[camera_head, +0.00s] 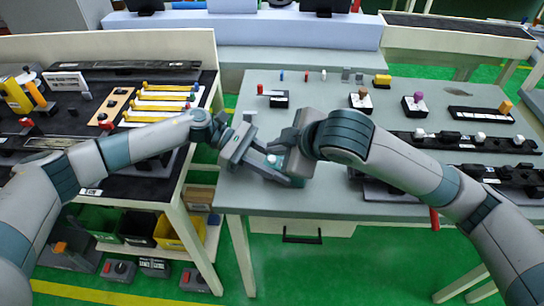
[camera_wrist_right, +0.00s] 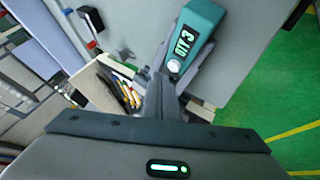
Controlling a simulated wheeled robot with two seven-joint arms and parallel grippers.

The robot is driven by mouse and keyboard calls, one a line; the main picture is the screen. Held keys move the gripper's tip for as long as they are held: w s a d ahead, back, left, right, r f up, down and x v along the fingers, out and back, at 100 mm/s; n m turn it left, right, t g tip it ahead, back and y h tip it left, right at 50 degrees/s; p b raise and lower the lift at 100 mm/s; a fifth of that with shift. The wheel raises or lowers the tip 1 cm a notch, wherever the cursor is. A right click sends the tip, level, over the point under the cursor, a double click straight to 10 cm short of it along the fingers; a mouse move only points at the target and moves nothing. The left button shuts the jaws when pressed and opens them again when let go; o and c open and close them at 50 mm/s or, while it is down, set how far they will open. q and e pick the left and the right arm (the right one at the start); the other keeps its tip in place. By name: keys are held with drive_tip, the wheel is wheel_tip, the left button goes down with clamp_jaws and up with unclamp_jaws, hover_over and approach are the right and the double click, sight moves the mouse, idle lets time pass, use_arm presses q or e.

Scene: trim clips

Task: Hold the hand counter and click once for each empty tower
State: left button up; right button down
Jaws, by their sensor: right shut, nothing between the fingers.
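The hand counter (camera_wrist_right: 192,38) is a teal block with a white round button and the text "QTY 3" in the right wrist view. My right gripper (camera_head: 288,148) is shut and empty. Its dark fingers (camera_wrist_right: 160,88) are close beside the button; I cannot tell whether they touch it. I cannot make out which things are towers.
The grey table (camera_head: 330,205) carries small pegs, a yellow block (camera_head: 382,80), knobbed black blocks (camera_head: 415,104) and black strips (camera_head: 462,141) at the back and right. A dark bench (camera_head: 85,115) on the left holds a board with yellow rods (camera_head: 165,97). Coloured bins (camera_head: 180,229) stand below.

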drive_tip(key=shift+r, duration=2.5)
use_arm(q)
drive_tip(key=o, duration=0.9)
drive_tip(key=v, duration=1.2)
use_arm(e)
drive_tip(key=shift+f, duration=0.1)
